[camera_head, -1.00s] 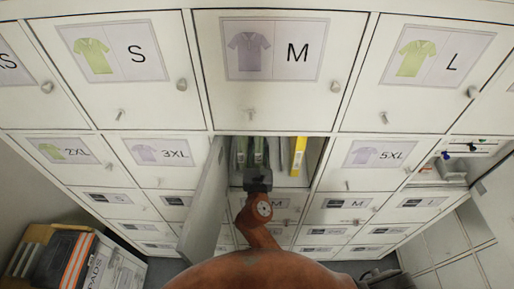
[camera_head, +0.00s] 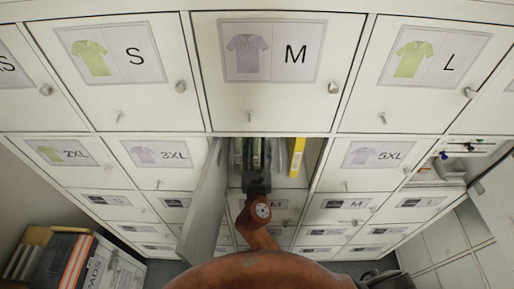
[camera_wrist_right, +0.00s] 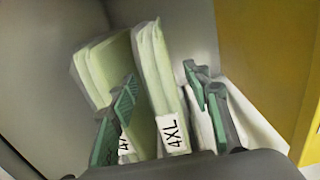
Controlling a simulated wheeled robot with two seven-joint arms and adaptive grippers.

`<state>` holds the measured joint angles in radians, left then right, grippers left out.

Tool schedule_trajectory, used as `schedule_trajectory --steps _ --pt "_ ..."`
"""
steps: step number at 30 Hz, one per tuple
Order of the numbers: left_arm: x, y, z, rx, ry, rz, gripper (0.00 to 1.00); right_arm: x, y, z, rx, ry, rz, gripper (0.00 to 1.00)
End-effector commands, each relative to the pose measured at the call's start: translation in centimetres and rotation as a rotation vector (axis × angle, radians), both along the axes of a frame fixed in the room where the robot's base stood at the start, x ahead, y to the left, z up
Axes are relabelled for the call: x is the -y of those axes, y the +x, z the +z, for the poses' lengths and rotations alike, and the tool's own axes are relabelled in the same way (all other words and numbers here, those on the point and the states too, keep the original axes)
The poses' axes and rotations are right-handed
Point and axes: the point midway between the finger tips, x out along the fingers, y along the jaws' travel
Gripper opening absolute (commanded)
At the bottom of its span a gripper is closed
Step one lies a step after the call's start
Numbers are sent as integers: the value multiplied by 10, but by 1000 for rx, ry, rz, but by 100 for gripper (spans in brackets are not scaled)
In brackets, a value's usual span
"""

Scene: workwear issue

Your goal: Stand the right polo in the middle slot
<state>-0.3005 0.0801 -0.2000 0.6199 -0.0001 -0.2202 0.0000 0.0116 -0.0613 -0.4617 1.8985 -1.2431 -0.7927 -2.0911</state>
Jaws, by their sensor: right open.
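In the right wrist view, two light green folded polos in clear bags stand in the open compartment. The right polo (camera_wrist_right: 155,75) has a 4XL label; the left polo (camera_wrist_right: 103,68) leans beside it, its label partly hidden by a finger. My right gripper (camera_wrist_right: 160,80) is open, with one teal-padded finger on each side of the right polo's lower part. In the head view my right gripper (camera_head: 257,183) is at the compartment's mouth, and the polos show only as narrow strips behind it. I cannot make out the slot dividers. My left gripper is not in view.
The compartment's door (camera_head: 205,205) hangs open on the left. A yellow upright item (camera_head: 297,156) stands to the right inside, also in the wrist view (camera_wrist_right: 265,70). Closed labelled doors surround the opening. Boxes (camera_head: 75,262) stand at lower left.

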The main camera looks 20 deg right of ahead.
Motion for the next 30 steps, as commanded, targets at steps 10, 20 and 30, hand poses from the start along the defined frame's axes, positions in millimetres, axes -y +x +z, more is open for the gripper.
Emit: schedule_trajectory --steps 10,20,30 --pt "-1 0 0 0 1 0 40 -5 -19 -2 -3 0 1 44" --pt "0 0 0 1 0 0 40 -24 -84 -2 -4 0 0 44" --pt "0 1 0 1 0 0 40 -32 -115 0 0 -1 -1 44"
